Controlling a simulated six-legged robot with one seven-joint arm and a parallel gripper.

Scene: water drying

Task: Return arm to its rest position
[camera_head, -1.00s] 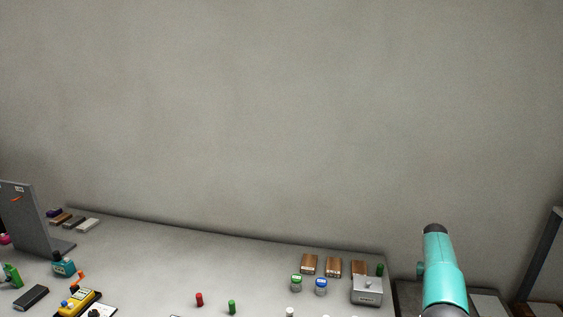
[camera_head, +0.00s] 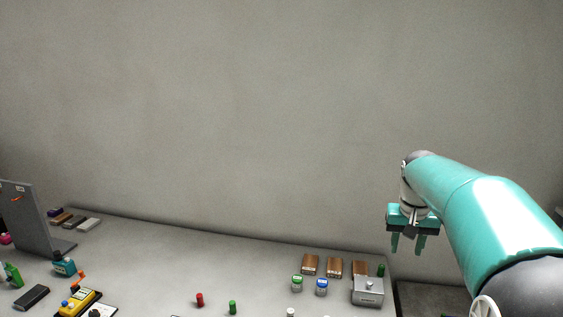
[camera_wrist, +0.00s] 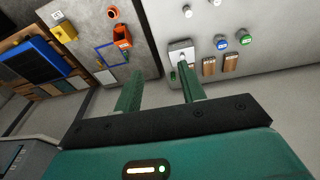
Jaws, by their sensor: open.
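My gripper (camera_head: 407,244) is teal with two fingers pointing down, held in the air at the right of the head view, near the right end of the bench. Its fingers are apart with nothing between them. In the wrist view my gripper (camera_wrist: 158,88) also shows two separated, empty fingers, with the benches beyond them. My teal arm reaches in from the lower right corner of the head view.
A grey bench (camera_head: 190,255) carries a metal box (camera_head: 368,291), brown blocks (camera_head: 334,267), jars with green (camera_head: 297,283) and blue lids (camera_head: 321,287), and a yellow device (camera_head: 78,302). A grey upright panel (camera_head: 30,217) stands left. Space above the bench is clear.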

